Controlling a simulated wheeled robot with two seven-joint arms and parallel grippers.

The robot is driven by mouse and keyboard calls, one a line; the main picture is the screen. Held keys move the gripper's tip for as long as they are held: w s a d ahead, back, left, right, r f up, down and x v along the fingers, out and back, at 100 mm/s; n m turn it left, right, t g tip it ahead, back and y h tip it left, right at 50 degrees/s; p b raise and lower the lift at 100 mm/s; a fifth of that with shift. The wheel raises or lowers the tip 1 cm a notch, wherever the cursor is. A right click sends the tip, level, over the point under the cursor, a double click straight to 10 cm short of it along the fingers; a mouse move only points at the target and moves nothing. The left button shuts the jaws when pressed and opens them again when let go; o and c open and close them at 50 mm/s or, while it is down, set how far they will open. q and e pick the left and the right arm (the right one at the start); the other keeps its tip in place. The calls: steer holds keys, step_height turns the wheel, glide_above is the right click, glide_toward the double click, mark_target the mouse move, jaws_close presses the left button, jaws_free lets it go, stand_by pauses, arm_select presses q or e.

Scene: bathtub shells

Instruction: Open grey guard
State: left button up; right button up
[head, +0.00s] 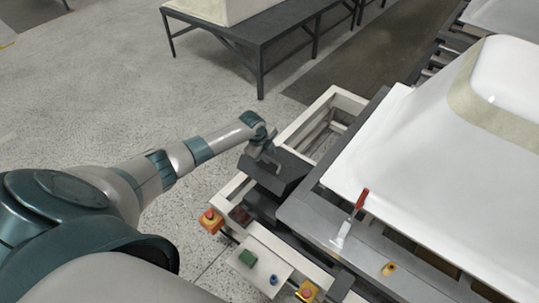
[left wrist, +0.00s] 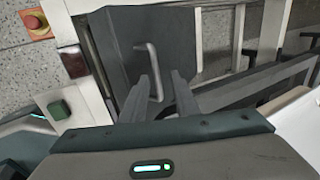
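The grey guard is a dark grey panel that shows in the head view (head: 285,178) on the near end of the white machine frame. It also shows in the left wrist view (left wrist: 122,42), with a lighter grey bar handle (left wrist: 159,62) on it. My left gripper (head: 263,154) is over the guard in the head view. In the left wrist view its two fingers (left wrist: 165,80) are apart, with a gap between them, pointing at the panel close to the handle. One finger overlaps the handle's side in the picture; I cannot tell whether they touch. My right gripper is not in view.
A white tub shell (head: 430,150) lies on the machine right of the guard, with a red-handled tool (head: 361,199) at its edge. An emergency button (head: 210,220) and a control panel (head: 262,262) are at the near corner. A dark table (head: 262,38) stands behind; floor at left is clear.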

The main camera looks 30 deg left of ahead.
arm_select(q)
steer(key=shift+w+f, duration=0.15)
steer(key=shift+f, duration=0.15)
jaws_close()
steer(key=shift+r, duration=0.1)
steer(key=shift+d, duration=0.1)
stand_by(1.2)
